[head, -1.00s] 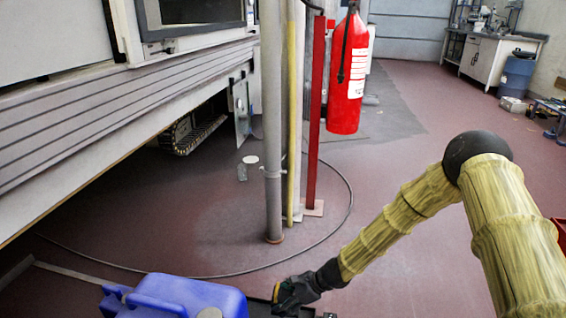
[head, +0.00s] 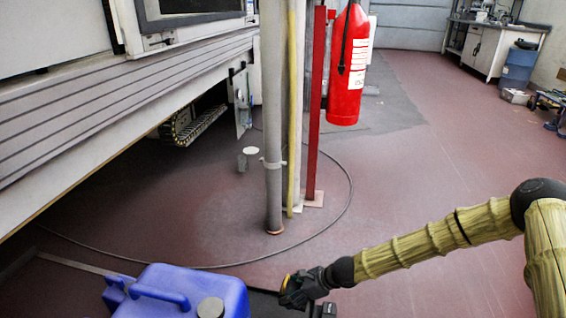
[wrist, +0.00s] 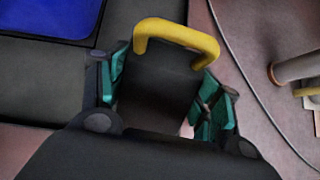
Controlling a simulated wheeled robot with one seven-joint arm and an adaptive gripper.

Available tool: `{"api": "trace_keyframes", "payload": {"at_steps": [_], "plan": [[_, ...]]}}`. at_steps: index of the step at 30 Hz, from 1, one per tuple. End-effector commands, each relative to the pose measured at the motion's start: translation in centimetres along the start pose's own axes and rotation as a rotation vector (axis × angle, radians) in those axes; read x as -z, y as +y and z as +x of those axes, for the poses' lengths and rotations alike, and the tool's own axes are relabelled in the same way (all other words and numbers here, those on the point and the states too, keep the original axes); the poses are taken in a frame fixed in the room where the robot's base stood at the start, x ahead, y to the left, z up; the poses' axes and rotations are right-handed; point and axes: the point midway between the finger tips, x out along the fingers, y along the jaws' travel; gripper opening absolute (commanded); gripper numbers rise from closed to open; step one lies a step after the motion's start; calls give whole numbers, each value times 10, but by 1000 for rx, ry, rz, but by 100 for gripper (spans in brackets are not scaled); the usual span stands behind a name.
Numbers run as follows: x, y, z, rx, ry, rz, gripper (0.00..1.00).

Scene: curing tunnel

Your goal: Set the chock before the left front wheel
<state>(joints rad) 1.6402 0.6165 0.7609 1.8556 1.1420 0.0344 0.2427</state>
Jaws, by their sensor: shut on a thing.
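The chock (wrist: 158,95) is a dark block with a yellow handle (wrist: 178,38), seen between the teal-padded fingers in the wrist view. My gripper (wrist: 165,100) is shut on it. In the head view, my gripper (head: 300,288) is at the bottom centre, just right of the blue canister, with a bit of yellow showing at its fingers. Most of the chock is hidden there. I cannot make out a left front wheel in either view.
A blue canister (head: 178,292) stands on a dark surface (head: 265,304) at the bottom. Ahead are a grey pole (head: 272,130), a red post (head: 314,120) with a fire extinguisher (head: 348,70), and a cable (head: 330,218) looping on the floor. Open floor (head: 430,180) lies to the right.

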Motion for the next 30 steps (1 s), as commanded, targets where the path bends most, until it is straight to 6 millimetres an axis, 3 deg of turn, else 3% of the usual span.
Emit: {"api": "trace_keyframes", "payload": {"at_steps": [30], "plan": [[17, -12, -56, 252, 0, 248, 28]]}}
